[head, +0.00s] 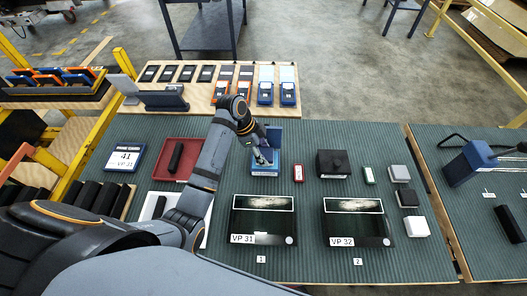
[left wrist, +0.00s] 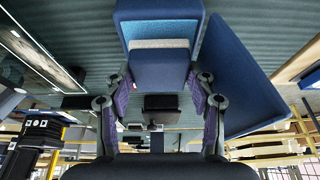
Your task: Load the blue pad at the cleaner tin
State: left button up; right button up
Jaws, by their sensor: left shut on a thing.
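My left gripper (head: 262,157) is at the blue cleaner tin (head: 264,171), which sits mid-table in the head view with its blue lid (head: 274,135) raised behind it. In the left wrist view, the left gripper (left wrist: 160,92) is shut on a dark blue pad (left wrist: 160,70) with a pale grey layer on its far side. The tin (left wrist: 160,12) is directly beyond the pad, with a light blue edge showing; the large tilted blue panel (left wrist: 240,80) at the right looks like the lid. I cannot tell whether pad and tin touch. My right gripper is out of view.
Two dark glossy panels, VP 31 (head: 263,228) and VP 32 (head: 358,230), lie in front. A small red item (head: 298,173) and a black block (head: 333,163) stand right of the tin. A red tray (head: 176,160) lies to the left. Racked pads (head: 60,80) are far left.

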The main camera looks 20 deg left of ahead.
aim_at(264, 154)
pick_arm(q)
jog(key=shift+f, duration=0.45)
jog(key=shift+s+f+p, duration=0.1)
jog(key=shift+p, duration=0.25)
dwell(1.9)
notch_tip(264, 154, up, 7)
jog(key=p, duration=0.8)
jog(key=shift+r, duration=0.2)
jog(key=shift+f, duration=0.1)
notch_tip(264, 154, down, 4)
jog(key=b, duration=0.3)
jog(key=shift+r, duration=0.4)
